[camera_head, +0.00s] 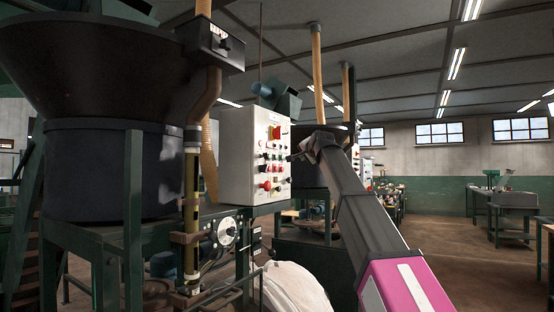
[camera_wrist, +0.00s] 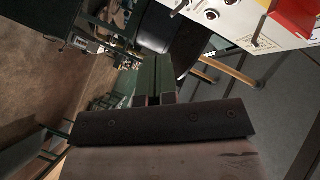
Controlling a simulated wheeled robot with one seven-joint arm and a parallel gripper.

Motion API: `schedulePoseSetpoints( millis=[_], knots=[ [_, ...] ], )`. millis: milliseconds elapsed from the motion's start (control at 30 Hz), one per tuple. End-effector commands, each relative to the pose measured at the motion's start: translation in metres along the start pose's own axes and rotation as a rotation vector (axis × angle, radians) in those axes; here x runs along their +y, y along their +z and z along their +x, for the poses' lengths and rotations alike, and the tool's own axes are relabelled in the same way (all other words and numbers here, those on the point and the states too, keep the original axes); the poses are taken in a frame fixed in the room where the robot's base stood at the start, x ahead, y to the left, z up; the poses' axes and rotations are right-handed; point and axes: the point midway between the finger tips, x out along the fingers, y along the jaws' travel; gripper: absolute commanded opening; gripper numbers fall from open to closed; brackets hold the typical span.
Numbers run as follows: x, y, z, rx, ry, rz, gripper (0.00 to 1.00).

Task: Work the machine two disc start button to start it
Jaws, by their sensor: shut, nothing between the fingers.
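A white control box (camera_head: 238,160) stands in the middle of the head view. Its right-hand face carries rows of small red, green, white and black buttons, with a red square switch (camera_head: 275,132) near the top. I cannot tell which button is the disc start button. My gripper (camera_head: 291,157) is close in front of this face, in the middle rows, and looks shut and empty. I cannot tell whether it touches a button. In the wrist view, my shut fingers (camera_wrist: 154,98) point away from the camera. The panel face (camera_wrist: 240,18) fills the top right there, tilted, with the red switch (camera_wrist: 292,16).
A large dark hopper (camera_head: 110,160) on a green frame (camera_head: 132,235) stands at left. A dial unit (camera_head: 225,233) and a white bag (camera_head: 292,290) are below the box. Another dark machine (camera_head: 308,172) stands behind it. Open floor (camera_head: 445,255) lies at right.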

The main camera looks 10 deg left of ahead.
Motion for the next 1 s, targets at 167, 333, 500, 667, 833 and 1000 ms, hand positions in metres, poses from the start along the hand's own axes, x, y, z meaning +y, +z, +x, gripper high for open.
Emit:
schedulePoseSetpoints(
  millis=[167,333,500,667,833,1000],
  knots=[
    [-0.004,-0.001,-0.001,0.002,-0.006,0.004,0.0],
    [-0.004,-0.001,-0.001,0.002,-0.005,0.003,0.0],
    [-0.006,0.001,0.002,0.001,-0.005,0.003,0.0],
    [-0.014,0.008,0.012,0.001,-0.005,0.003,0.0],
    [-0.025,0.018,0.027,0.0,-0.005,0.002,0.0],
    [-0.035,0.03,0.042,0.0,-0.005,0.002,0.0]
  ],
)
